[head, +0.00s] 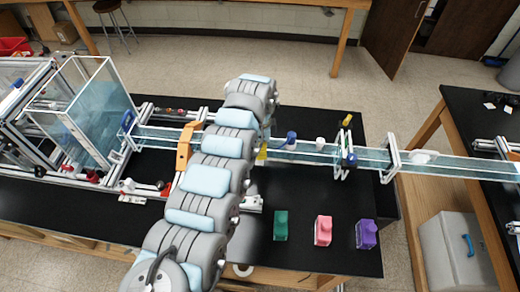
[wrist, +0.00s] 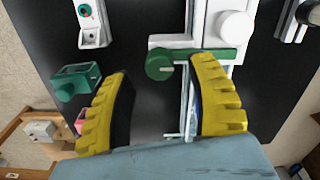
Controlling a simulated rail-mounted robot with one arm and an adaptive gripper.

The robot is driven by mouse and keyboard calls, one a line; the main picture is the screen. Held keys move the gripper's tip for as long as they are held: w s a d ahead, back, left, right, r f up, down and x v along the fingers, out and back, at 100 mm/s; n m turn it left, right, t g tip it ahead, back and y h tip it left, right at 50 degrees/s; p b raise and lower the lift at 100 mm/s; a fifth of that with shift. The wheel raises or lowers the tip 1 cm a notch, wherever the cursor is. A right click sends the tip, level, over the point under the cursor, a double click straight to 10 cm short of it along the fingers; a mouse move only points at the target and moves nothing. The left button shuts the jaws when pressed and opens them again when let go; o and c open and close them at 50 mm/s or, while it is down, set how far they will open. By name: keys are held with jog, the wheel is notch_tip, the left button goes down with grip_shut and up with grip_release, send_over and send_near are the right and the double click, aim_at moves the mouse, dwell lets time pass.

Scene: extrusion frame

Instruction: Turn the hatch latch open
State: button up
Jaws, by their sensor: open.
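A green latch-like part (wrist: 160,66) shows in the wrist view, with a round knob at its left end and a bar running right across a white frame. I cannot tell for sure that it is the hatch latch. My gripper (wrist: 159,64) is open, with its yellow ribbed fingers spread and nothing between them. In the picture the knob lies between the fingertips, seemingly beyond them; I see no contact. In the head view my arm hides most of this spot; a small yellow bit (head: 261,153) shows beside it.
A clear channel (head: 305,151) runs across the black table. Green (head: 280,225), pink (head: 323,230) and purple (head: 366,233) blocks stand at the front. A metal-framed clear box (head: 95,110) is at the left. A white bracket (wrist: 92,25) stands near the green part.

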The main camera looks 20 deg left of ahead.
jog(key=shift+f, duration=1.3)
grip_shut()
